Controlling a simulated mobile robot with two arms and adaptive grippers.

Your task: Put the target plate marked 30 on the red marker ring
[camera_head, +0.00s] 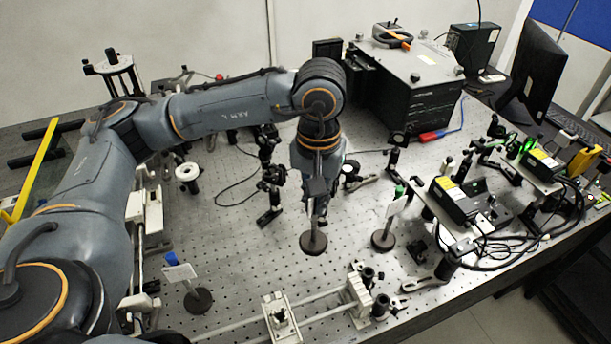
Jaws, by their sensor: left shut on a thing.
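My left gripper (318,203) points down over the middle of the bench and is shut on a stand with a round dark base (313,243). The gripper hides the upper part of this stand, so its plate and any number on it do not show. I cannot tell whether the base touches the bench. A white plate with a blue top (179,269) stands on a round dark base at the front left. A white plate with a green top (397,204) stands on a similar base to the right of my gripper. No number is readable. I cannot make out the red marker ring.
The perforated bench (240,245) has free room left of the held stand. Black optical mounts (268,175) stand behind it. A rail (318,316) runs along the front. A large dark box (405,85) is at the back, and instruments with cables (455,200) crowd the right.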

